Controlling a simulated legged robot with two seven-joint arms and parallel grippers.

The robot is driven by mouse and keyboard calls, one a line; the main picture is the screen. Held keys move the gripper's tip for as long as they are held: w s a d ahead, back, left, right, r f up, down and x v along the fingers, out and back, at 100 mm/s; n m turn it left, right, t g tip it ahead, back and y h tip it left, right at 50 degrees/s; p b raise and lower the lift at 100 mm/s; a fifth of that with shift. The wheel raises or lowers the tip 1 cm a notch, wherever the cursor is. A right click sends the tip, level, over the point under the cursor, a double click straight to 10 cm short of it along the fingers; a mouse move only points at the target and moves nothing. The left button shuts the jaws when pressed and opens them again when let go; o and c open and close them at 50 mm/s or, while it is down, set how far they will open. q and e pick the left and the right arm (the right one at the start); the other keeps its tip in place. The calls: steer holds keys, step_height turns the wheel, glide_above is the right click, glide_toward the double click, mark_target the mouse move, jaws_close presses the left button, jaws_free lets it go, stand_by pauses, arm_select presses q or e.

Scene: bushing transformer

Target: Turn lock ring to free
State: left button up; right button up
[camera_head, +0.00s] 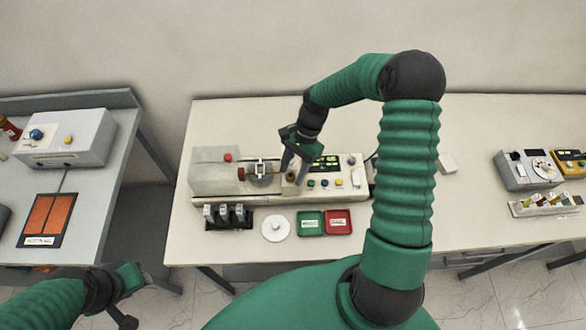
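The bushing transformer bench unit (215,180) is a long pale grey machine on the middle table. It has a red button on its left block, a clamp-like fixture (261,171) in the middle and a control panel on the right. My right gripper (294,169) reaches down over the unit, just right of the fixture, with its dark fingers apart. A small brownish round part (291,176) shows at its fingertips; I cannot tell if they touch it. I cannot make out the lock ring for certain. My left gripper (130,290) is low at the left, away from the unit.
In front of the unit are a black rack with several grey-topped parts (229,214), a white disc (275,228), a green tray (310,223) and a red tray (338,222). A left table holds a grey box (68,140). Meters (526,170) stand at the right. The table's right-middle is mostly clear.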

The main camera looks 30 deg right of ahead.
steer(key=shift+a, duration=0.1)
steer(key=c, duration=0.5)
jaws_close()
steer(key=shift+w+r+n, duration=0.1)
steer(key=shift+n, duration=0.4)
steer(key=n+g+p, duration=0.1)
steer(key=n, duration=0.1)
steer(key=shift+w+n+h, duration=0.1)
steer(key=shift+n+h, duration=0.2)
steer(key=shift+n, duration=0.1)
steer(key=n, duration=0.2)
steer(key=n+g+h, duration=0.1)
steer(key=n, duration=0.1)
steer(key=shift+w+g, duration=0.2)
steer(key=shift+g, duration=0.1)
steer(key=n, duration=0.2)
steer(key=n+h, duration=0.1)
steer(key=n, duration=0.1)
steer(key=n+h, duration=0.1)
steer(key=n, duration=0.1)
steer(key=shift+a+g, duration=0.25)
steer(key=shift+g, duration=0.15)
steer(key=n+h, duration=0.1)
steer(key=n, duration=0.3)
steer(key=shift+a+h+p, duration=0.15)
steer(key=shift+h+p, duration=0.15)
steer(key=shift+h, duration=0.1)
